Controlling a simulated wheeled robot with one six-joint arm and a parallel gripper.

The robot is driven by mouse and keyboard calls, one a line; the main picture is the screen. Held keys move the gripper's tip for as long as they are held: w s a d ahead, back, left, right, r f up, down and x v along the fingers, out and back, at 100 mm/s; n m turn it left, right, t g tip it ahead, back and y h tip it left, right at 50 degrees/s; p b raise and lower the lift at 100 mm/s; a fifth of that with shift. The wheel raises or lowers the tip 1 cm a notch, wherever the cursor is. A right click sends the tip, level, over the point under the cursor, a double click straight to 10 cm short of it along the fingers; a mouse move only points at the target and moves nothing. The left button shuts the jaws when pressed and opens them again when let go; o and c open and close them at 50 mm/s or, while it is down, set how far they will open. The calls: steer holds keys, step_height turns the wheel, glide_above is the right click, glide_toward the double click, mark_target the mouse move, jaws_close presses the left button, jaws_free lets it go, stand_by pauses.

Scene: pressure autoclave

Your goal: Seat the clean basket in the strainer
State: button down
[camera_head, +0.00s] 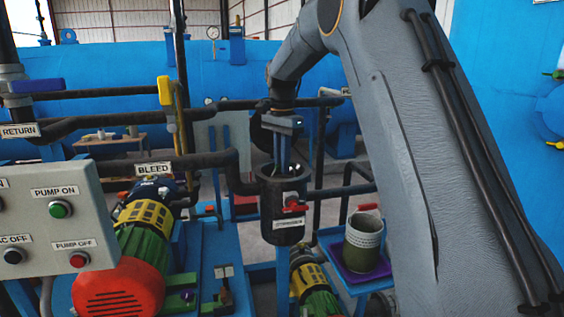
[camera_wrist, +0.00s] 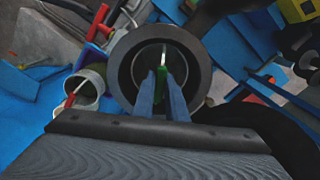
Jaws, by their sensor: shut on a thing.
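The strainer (camera_head: 270,200) is a dark upright cylinder with an open top, a label and red handles on its front. In the wrist view I look down on its thick round rim (camera_wrist: 202,62). My gripper (camera_head: 283,165) reaches down into the strainer's mouth. Its two blue fingers (camera_wrist: 162,78) are shut on a green grip (camera_wrist: 162,73) with a pale strip beyond it, apparently the clean basket's handle. The basket's body is hidden inside the dark strainer, so I cannot tell whether it is fully seated.
A greenish pot (camera_head: 362,252) with a red-handled item in it stands on a small tray (camera_head: 337,262) to the right. Black pipes (camera_head: 222,157) run beside the strainer. A control panel (camera_head: 50,222) and a pump motor (camera_head: 118,290) stand at the left.

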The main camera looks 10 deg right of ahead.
steer(key=shift+f, duration=0.15)
steer(key=c, duration=1.7)
jaws_free()
step_height(320, 180, up, 8)
steer(key=shift+f+b, duration=0.1)
steer(key=shift+b, duration=1.05)
